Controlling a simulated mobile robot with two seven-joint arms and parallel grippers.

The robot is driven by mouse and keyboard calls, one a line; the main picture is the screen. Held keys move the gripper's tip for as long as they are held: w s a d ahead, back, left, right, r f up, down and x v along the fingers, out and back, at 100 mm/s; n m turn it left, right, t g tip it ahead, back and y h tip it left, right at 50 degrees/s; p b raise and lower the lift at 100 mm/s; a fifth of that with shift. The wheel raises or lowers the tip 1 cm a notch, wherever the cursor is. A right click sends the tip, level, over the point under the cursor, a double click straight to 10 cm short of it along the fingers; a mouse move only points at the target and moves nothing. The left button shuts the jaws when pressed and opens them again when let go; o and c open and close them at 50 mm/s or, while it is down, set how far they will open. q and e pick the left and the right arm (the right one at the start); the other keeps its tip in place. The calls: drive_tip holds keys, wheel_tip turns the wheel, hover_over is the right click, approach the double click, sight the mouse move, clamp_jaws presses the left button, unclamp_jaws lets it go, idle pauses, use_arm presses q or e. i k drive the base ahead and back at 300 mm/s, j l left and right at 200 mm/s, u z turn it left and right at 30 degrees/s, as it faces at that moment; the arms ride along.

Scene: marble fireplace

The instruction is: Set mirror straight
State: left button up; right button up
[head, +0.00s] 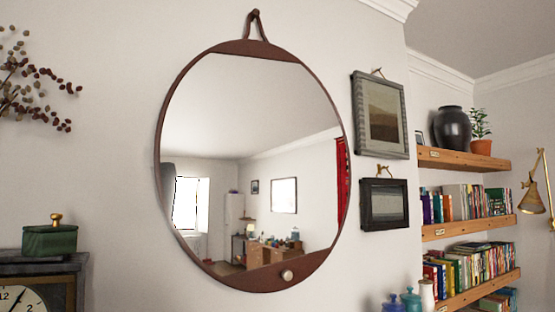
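A large round mirror (245,110) hangs on the pale wall in the middle of the head view. Its rim is brown, with wider brown bands at top and bottom. A brown strap loop (257,24) runs from the top band up to a hook. A pale round knob (287,275) sits on the bottom band, right of the hook in the picture. The mirror looks slightly turned, its lower end toward the right, but nearby frames and the wall corner lean too, so the amount is hard to judge. Neither gripper is in view.
Two framed pictures, an upper (381,115) and a lower (384,204), hang close to the mirror's right. Wooden shelves (470,158) with books and a black vase (452,128) stand further right. A green box (50,240) and clock (20,298) are at left.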

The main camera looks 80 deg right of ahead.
sight(252, 168)
drive_tip(key=z, duration=2.4)
